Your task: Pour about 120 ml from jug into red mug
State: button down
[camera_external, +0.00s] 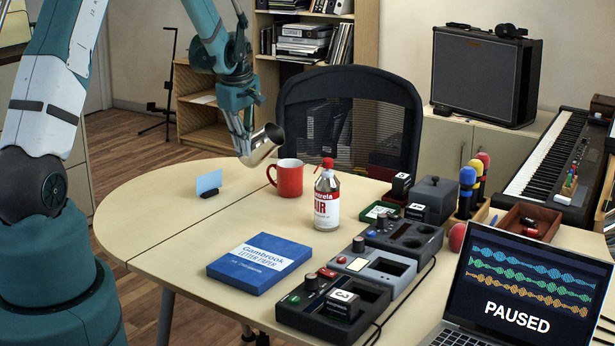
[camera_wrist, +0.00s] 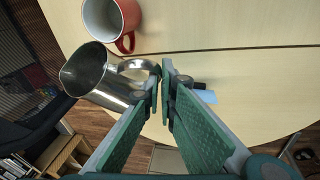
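The metal jug (camera_external: 261,146) hangs in the air above the table, tilted with its mouth toward the upper right. My gripper (camera_external: 243,150) is shut on its handle; in the wrist view the fingers (camera_wrist: 163,82) meet at the handle of the jug (camera_wrist: 95,76). The red mug (camera_external: 290,180) stands upright on the table, just right of and below the jug. In the wrist view the mug (camera_wrist: 104,20) shows a pale inside with no liquid visible in the part shown. The jug's contents are hidden, and I see no stream.
A blue letter-paper box (camera_external: 259,264), several console modules (camera_external: 375,268) and a laptop (camera_external: 510,300) are in front. A blue card (camera_external: 208,182) stands at left. The table's left part is clear.

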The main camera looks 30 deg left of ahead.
jog(key=a+h+b, duration=0.1)
jog(key=h+b, duration=0.1)
jog(key=h, duration=0.1)
jog(key=a+h+b, duration=0.2)
jog(key=h, duration=0.1)
jog(key=a+t+h+b, duration=0.1)
jog(key=a+h+b, duration=0.1)
jog(key=h+b, duration=0.1)
jog(key=shift+s+h, duration=0.3)
dwell(0.8)
jog(key=shift+a+r, duration=0.1)
jog(key=shift+r, duration=0.05)
jog(key=shift+s, duration=0.1)
dwell(0.4)
